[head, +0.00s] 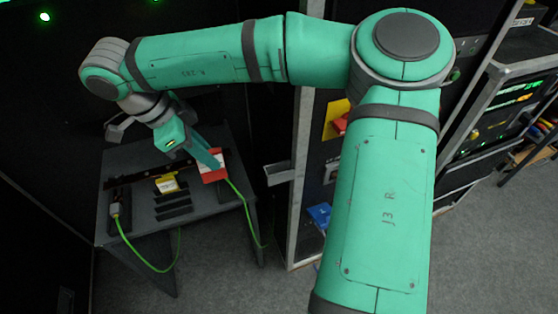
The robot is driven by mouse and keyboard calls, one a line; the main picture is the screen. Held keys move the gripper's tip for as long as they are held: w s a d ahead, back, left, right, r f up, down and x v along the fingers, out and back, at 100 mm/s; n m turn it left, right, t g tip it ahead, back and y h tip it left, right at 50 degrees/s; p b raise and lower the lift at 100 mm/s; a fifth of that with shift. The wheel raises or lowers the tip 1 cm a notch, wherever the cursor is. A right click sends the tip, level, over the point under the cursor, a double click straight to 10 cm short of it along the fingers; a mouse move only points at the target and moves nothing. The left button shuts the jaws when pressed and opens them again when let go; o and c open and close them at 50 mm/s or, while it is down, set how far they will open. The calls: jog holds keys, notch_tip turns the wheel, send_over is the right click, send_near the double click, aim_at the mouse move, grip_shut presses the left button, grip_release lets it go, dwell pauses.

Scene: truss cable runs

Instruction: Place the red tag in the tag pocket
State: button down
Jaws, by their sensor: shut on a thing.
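The red tag (214,176), with a pale face, is at the right rear of the small dark table (225,199). My gripper (211,160) reaches down from the upper left and is shut on the tag; its finger covers part of the tag's face. I cannot tell whether the tag touches the tabletop. A grey, open bracket-like pocket (278,173) sticks out from the rack's side, right of the tag and apart from it. It looks empty, and I cannot tell for sure that it is the tag pocket.
A yellow tag (167,183) lies among dark slotted bars on the table. A green cable (144,261) hangs from a plug (115,209) at the table's left. The rack post (302,180) stands close on the right. Grey floor (225,285) lies free in front.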

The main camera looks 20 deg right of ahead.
jog(key=d, duration=1.6)
jog(key=f, duration=0.6)
jog(key=shift+w+d+f, duration=0.3)
jog(key=shift+d+f, duration=0.25)
jog(key=shift+f, duration=0.05)
jog(key=shift+w, duration=0.1)
jog(key=shift+a+f, duration=0.1)
jog(key=c, duration=1.7)
grip_release()
jog(key=shift+c, duration=0.2)
